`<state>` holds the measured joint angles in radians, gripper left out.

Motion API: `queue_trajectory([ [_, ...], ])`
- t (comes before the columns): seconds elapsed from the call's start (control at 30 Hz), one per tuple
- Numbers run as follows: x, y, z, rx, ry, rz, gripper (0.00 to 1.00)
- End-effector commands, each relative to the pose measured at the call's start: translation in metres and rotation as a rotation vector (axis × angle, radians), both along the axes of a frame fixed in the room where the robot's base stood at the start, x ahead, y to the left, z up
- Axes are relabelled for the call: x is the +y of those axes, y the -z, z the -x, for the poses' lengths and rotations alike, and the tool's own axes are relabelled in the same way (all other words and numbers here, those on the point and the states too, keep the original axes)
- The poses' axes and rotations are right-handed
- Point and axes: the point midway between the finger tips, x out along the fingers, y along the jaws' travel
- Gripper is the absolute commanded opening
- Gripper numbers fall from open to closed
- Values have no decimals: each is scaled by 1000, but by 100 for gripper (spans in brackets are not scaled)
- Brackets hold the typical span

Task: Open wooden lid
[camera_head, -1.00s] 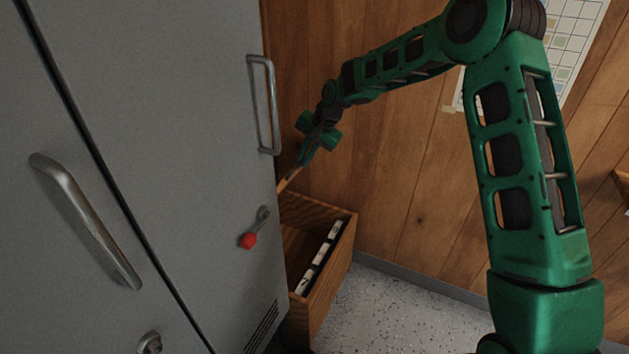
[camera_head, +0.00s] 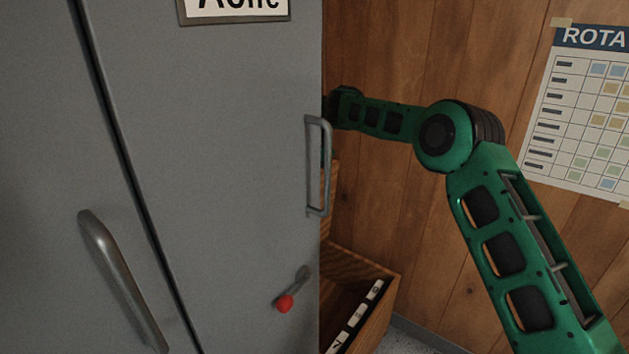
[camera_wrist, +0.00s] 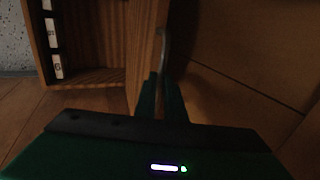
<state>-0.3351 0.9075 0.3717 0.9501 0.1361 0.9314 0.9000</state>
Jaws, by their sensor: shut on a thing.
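The wooden box (camera_head: 378,312) stands on the floor beside the grey cabinet, its inside visible from above. The wooden lid (camera_head: 331,205) stands raised at the back of the box, mostly hidden behind the cabinet's edge. In the wrist view the lid (camera_wrist: 142,50) shows as a board seen nearly edge-on, beside the box's open inside (camera_wrist: 95,40). In the head view the cabinet hides my gripper.
A wood-panelled wall (camera_head: 400,220) with a rota chart (camera_head: 585,110) stands behind.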

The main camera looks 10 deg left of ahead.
Motion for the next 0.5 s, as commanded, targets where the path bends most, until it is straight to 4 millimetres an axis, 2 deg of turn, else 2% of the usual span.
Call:
queue_trajectory([
  [0.2,14,-3,-3,-5,-1,1,0],
  [0.5,17,-4,-4,-7,-2,0,0],
])
